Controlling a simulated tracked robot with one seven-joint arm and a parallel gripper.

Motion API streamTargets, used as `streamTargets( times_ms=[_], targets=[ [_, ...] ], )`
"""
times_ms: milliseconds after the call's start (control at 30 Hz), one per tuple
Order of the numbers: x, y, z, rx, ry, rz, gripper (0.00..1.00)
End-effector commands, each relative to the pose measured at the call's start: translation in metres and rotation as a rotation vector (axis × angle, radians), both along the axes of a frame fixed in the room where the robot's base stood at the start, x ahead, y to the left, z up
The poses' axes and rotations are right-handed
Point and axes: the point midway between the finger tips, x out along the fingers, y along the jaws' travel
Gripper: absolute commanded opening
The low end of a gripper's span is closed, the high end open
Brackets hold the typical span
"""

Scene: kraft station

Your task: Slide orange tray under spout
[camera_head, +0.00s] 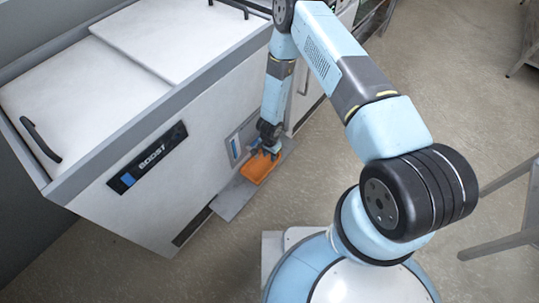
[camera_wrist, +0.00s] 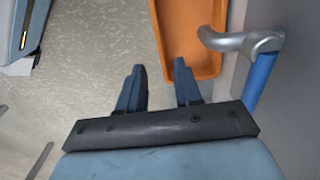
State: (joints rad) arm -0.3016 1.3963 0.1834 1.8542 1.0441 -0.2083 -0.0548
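The orange tray (camera_head: 258,169) is a shallow rectangular tray on a grey ledge at the front of the white machine. It also shows at the top of the wrist view (camera_wrist: 195,35), running up out of the frame. My gripper (camera_head: 268,152) is at the tray's machine-side end in the head view. In the wrist view my gripper (camera_wrist: 158,75) has its two dark blue fingers apart, with bare space between them. The right fingertip overlaps the tray's near edge in the picture; I cannot tell whether it touches. A silver spout (camera_wrist: 240,42) with a blue handle is right of the tray.
The white machine (camera_head: 80,90) marked BOOST fills the left of the head view. The grey ledge (camera_head: 232,199) juts out low from its front. Open concrete floor (camera_head: 440,70) lies to the right, with grey metal legs (camera_head: 510,205) at the right edge.

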Motion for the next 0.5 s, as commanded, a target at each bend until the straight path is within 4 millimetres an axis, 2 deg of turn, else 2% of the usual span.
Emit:
streamTargets(
  times_ms=[267, 500],
  targets=[
    [-0.001, 0.000, -0.014, -0.002, 0.001, 0.000, 0.34],
    [-0.001, 0.000, -0.048, -0.002, 0.001, -0.001, 0.34]
  ],
)
